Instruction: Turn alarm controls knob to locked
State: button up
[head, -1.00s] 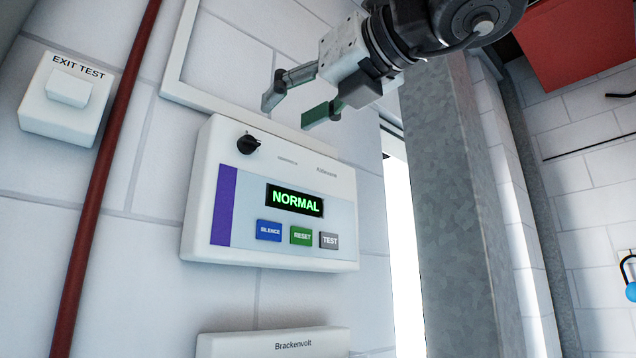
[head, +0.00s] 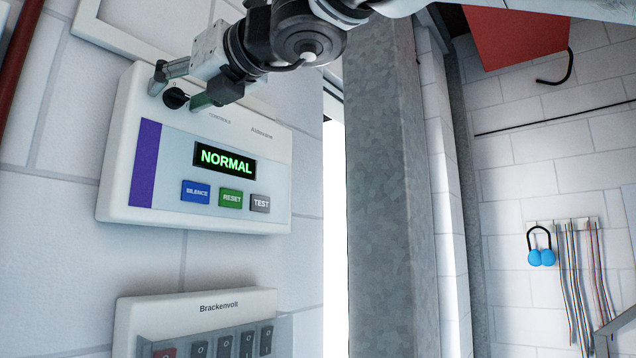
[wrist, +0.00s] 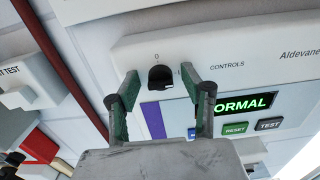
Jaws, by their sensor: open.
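The alarm panel (head: 270,150) is a white wall box with a purple stripe and a green-lit display (head: 225,160) reading NORMAL. Its black controls knob (head: 175,98) sits at the upper left of the face. The knob also shows in the wrist view (wrist: 160,77), with a small mark above it and another to its right. My gripper (head: 174,88) is open at the knob, one finger on each side. In the wrist view my fingers (wrist: 163,82) straddle the knob with gaps visible. I cannot tell whether either finger touches it.
SILENCE (head: 196,191), RESET (head: 231,198) and TEST (head: 260,203) buttons lie below the display. A Brackenvolt switch box (head: 200,305) is mounted beneath. A grey column (head: 385,200) stands to the right. A red pipe (wrist: 50,35) runs at the left.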

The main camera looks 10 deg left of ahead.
grip_shut()
jog(key=n+p, duration=0.1)
jog(key=n, duration=0.3)
jog(key=n+p, duration=0.1)
jog(key=n, duration=0.4)
jog(key=shift+s, duration=0.1)
jog(key=n+p, duration=0.1)
jog(key=n, duration=0.3)
jog(key=shift+n, duration=0.3)
jog(key=shift+a+f+n, duration=0.1)
jog(key=shift+f+n, duration=0.05)
jog(key=shift+n, duration=1.65)
